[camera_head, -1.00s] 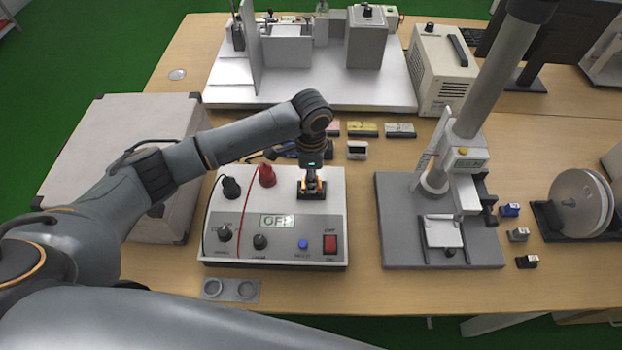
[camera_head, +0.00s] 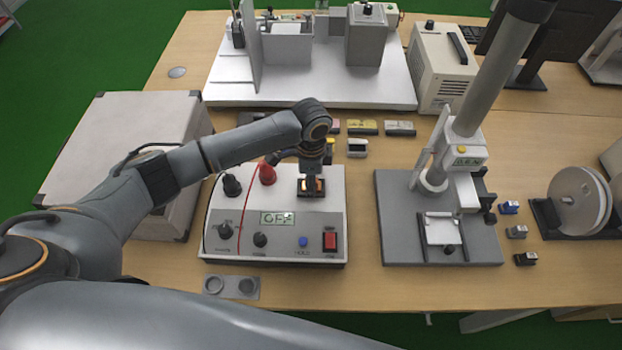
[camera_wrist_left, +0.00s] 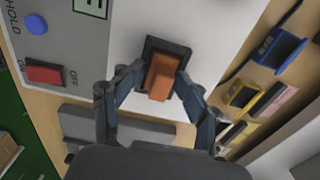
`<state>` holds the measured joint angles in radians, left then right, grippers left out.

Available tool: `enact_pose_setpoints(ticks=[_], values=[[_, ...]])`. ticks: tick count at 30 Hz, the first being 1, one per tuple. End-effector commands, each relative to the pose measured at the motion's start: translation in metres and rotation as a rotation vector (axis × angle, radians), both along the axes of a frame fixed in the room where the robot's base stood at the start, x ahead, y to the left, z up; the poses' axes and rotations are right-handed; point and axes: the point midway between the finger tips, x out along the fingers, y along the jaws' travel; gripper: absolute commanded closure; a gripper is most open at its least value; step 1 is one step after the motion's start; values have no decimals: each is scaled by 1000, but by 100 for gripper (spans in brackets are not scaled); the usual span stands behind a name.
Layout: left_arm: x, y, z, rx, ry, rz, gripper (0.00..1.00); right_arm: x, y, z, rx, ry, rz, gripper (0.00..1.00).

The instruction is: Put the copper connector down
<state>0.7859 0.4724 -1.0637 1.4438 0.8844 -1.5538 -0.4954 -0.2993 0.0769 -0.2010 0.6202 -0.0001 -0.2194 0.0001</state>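The copper connector (camera_wrist_left: 162,76) is an orange-brown block at the black square socket (camera_wrist_left: 184,50) on the white tester (camera_head: 218,245). In the head view the connector (camera_head: 319,185) shows as orange patches beside a dark finger, inside the socket's outline. How deep it sits is hidden. My left gripper (camera_wrist_left: 160,76) is directly over the socket, with one finger on each side of the connector. The fingers look spread, with narrow gaps beside the block. The tester's display reads OFF. My right gripper is out of view.
Red and black knobs (camera_head: 266,174) stand on the tester left of the socket. Small coloured boxes (camera_head: 362,127) lie behind the tester.

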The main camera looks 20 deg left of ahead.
Motion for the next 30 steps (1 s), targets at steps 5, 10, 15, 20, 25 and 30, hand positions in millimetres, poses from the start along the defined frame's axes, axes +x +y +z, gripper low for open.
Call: enact_pose_setpoints(ticks=[5,10,15,20,25,30], values=[[-1,0,-2,1,2,0,50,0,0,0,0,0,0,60],[-1,0,-2,1,2,0,50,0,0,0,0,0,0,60],[-1,0,2,1,1,0,50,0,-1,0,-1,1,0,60],[1,0,23,-1,-1,-2,50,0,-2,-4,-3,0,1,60],[1,0,62,-1,-5,-2,50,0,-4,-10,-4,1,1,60],[1,0,97,-1,-3,-1,50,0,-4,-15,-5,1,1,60]])
